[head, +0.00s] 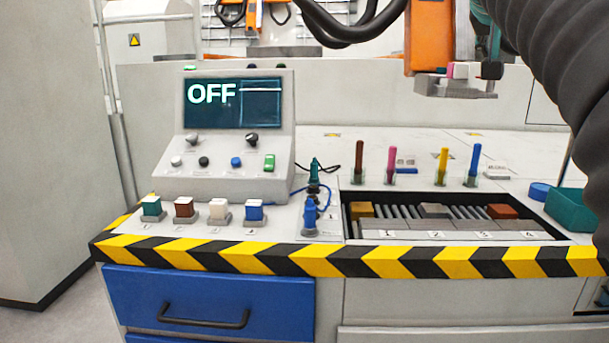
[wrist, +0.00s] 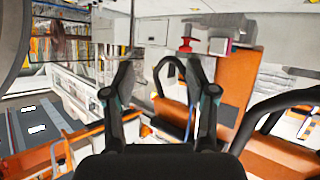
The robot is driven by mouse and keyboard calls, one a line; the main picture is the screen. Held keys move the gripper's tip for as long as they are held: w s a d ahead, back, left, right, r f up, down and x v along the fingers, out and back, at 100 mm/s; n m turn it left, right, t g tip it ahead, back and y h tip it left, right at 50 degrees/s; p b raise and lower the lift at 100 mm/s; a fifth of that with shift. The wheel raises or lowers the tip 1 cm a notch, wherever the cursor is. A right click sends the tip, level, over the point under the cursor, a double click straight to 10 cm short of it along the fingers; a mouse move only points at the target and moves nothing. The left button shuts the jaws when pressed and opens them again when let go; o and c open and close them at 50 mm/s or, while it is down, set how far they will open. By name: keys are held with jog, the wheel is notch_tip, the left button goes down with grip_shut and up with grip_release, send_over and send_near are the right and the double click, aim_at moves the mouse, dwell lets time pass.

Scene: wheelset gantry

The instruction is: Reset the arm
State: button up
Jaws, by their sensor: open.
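My gripper (wrist: 160,78) shows in the wrist view with its two dark fingers spread apart and nothing held between them. Beyond the fingers are an orange machine body (wrist: 235,90) and black hoses, apart from the fingers as far as I can tell. In the head view, a thick dark ribbed arm or sleeve (head: 560,70) fills the upper right; I cannot make out my fingertips there. The control console (head: 270,155) stands on the bench at left, and its screen (head: 233,103) reads OFF.
Green, brown, white and blue buttons (head: 254,211) line the front left. A slotted tray (head: 365,225) holds blocks; colored sticks (head: 391,163) stand upright behind it. A teal bin (head: 568,208) is at right. An orange machine (head: 428,40) hangs above the bench.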

jog(key=s+a+f+n+g+y, duration=0.1)
jog(key=a+f+n+y, duration=0.25)
jog(key=f, duration=0.85)
jog(key=s+a+f+n+g+y, duration=0.1)
jog(key=a+f+n+y, duration=0.3)
jog(key=f, duration=0.8)
jog(key=s+a+f+y, duration=0.1)
jog(key=s+a+f, duration=0.3)
jog(key=s+f, duration=0.5)
jog(key=s+a+f+g, duration=0.1)
jog(key=s+a+f, duration=0.3)
jog(key=s+f, duration=0.6)
notch_tip(320, 180, down, 3)
jog(key=shift+a+g+y, duration=0.3)
jog(key=shift+a+y, duration=0.05)
jog(key=shift+a, duration=0.05)
